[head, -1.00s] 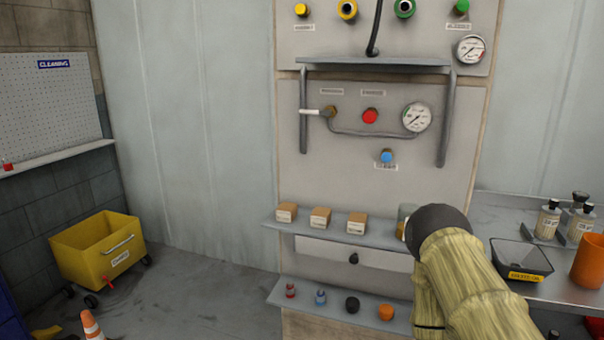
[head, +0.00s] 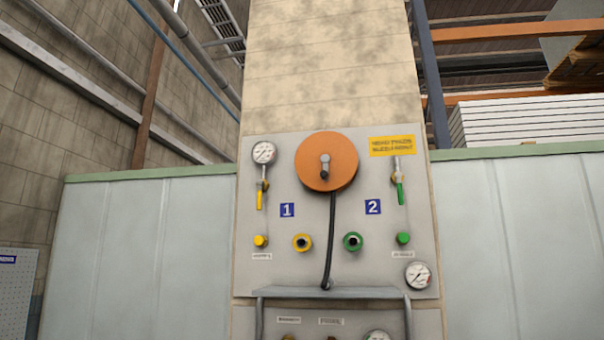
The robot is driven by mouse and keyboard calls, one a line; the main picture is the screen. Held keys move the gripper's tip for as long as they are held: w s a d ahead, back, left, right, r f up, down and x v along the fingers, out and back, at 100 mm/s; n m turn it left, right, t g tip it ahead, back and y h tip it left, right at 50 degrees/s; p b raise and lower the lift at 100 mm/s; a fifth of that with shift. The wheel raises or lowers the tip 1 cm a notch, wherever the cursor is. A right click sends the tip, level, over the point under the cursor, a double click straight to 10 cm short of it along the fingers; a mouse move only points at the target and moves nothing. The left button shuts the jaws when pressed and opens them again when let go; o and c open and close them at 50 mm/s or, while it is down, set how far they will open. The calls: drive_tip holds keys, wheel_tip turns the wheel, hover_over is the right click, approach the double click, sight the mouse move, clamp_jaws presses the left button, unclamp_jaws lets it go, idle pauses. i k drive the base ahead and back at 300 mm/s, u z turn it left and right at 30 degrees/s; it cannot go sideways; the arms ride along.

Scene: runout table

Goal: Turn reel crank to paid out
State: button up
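An orange round hose reel (head: 340,155) is mounted high on the grey panel in the head view. A small grey crank (head: 324,165) with a dark knob sits at its middle, the knob end pointing down. A black hose (head: 329,240) runs from the reel down to the shelf below. No paid-out marking can be made out on the reel. My gripper and arm are out of the picture.
Around the reel are gauges (head: 264,152), a yellow lever (head: 260,198), a green lever (head: 399,192) and several yellow and green fittings (head: 353,241). A grey shelf (head: 330,292) juts out below. A yellow sign (head: 392,146) hangs at upper right.

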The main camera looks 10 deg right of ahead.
sight(326, 159)
drive_tip(key=u, duration=2.35)
drive_tip(key=k, duration=1.45)
drive_tip(key=z, duration=2.1)
drive_tip(key=i, duration=0.4)
drive_tip(key=z, duration=0.05)
